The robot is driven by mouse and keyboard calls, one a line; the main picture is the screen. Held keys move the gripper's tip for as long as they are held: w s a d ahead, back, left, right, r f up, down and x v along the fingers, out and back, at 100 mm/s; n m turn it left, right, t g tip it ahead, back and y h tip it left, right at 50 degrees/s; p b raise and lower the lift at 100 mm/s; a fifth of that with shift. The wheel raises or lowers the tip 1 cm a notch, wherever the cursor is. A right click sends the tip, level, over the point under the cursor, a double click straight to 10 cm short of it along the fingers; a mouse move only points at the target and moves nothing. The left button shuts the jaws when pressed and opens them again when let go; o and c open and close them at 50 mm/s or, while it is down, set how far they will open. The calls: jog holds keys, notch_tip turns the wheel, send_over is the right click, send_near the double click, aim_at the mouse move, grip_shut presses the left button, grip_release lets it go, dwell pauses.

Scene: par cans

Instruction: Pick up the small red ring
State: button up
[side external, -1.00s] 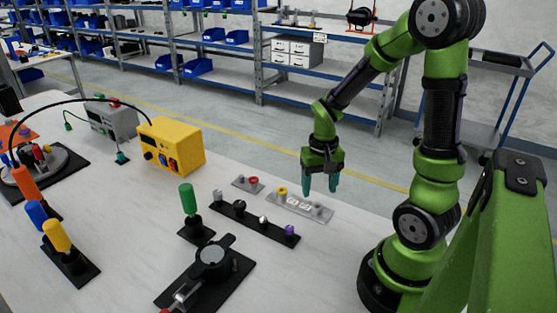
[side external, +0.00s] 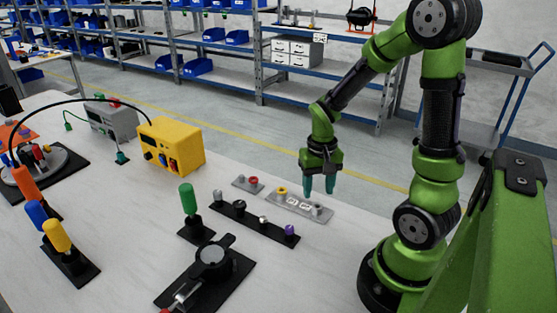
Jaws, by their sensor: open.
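The small red ring (side external: 254,181) sits on a small grey plate (side external: 241,186) near the middle of the table, beside a grey piece on the same plate. My gripper (side external: 319,188) points down with its teal fingers apart and empty. In the picture it is to the right of the red ring, over the far end of a longer grey plate (side external: 313,213). It is apart from the ring, and its exact height above the table is hard to tell.
The longer grey plate holds a yellow ring (side external: 282,191) and other small parts. A black strip (side external: 262,229) with several knobs lies in front. A green-handled post (side external: 188,199), a yellow box (side external: 171,146) and a black clamp fixture (side external: 212,262) stand nearby.

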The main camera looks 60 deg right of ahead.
jog(key=w+r+n, duration=0.3)
jog(key=w+r, duration=0.2)
jog(key=w, duration=0.9)
notch_tip(320, 180, up, 8)
jog(key=n, duration=0.2)
send_over(253, 181)
jog(key=f, duration=1)
jog(key=shift+a+f, duration=0.25)
jog(key=shift+f, duration=0.05)
jog(key=shift+d+f, duration=0.15)
jog(key=shift+f, duration=2.95)
jog(key=shift+f, duration=0.25)
jog(key=c, duration=0.9)
jog(key=shift+c, duration=0.2)
jog(key=shift+r, duration=0.1)
